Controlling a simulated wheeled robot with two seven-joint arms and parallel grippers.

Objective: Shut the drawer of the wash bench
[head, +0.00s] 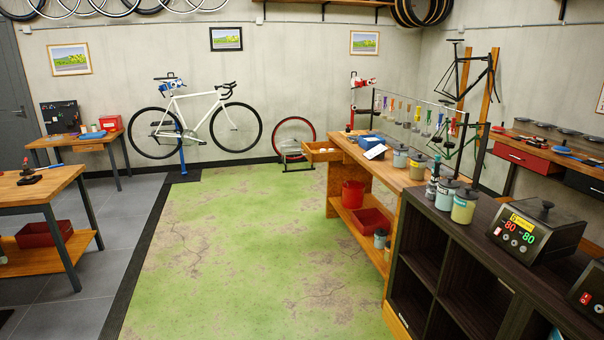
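A wooden bench (378,164) stands right of the middle in the head view, seemingly the wash bench. Its drawer (322,155) sticks out to the left at the far end, open, with small pale items inside. Neither of my grippers is in view.
A dark shelf unit (447,262) stands at the near right, carrying jars and a heater (536,232) with a red and green display. A red bucket (353,194) and a red bin (371,221) sit on the bench's lower shelf. The green floor (235,250) left of the bench is clear.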

